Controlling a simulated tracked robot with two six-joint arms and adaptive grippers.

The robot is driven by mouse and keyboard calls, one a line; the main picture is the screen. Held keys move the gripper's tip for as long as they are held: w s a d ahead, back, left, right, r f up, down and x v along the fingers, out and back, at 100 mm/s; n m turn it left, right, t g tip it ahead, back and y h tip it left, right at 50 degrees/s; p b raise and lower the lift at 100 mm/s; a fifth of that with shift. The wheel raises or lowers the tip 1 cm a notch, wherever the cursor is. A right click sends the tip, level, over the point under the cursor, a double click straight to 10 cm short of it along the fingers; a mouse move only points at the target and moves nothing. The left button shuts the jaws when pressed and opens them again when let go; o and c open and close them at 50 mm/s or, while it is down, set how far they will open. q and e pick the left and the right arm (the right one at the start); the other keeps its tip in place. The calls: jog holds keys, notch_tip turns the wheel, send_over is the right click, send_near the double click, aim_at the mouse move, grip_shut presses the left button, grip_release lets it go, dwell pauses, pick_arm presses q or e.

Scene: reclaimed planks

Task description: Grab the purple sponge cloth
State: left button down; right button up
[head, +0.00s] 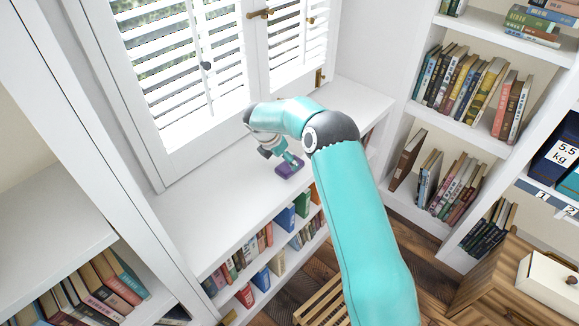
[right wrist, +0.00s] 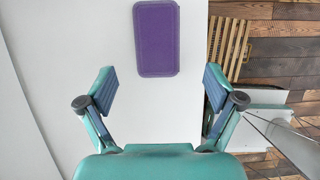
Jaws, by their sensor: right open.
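The purple sponge cloth (head: 289,167) lies on the white window-side shelf top, close to its front edge. In the right wrist view the sponge cloth (right wrist: 157,38) is a flat purple rectangle with rounded corners, ahead of the fingers and between their lines. My right gripper (head: 287,163) is over the shelf top at the cloth, partly hidden by its own wrist. In the right wrist view my right gripper (right wrist: 160,90) is open, with bare white surface between its fingers. My left gripper is not in view.
The white shelf top (head: 225,205) is otherwise clear, with books (head: 262,240) below it. A shuttered window (head: 185,60) stands behind. Tall bookshelves (head: 455,130) stand at the right. A slatted wooden piece (head: 322,303) is on the floor in front.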

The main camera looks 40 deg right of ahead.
aim_at(287, 166)
jog(key=shift+p+x, duration=0.55)
jog(key=shift+x, duration=2.35)
jog(key=shift+w+a, duration=0.1)
jog(key=shift+w, duration=0.05)
jog(key=shift+c, duration=0.2)
jog(key=c, duration=1)
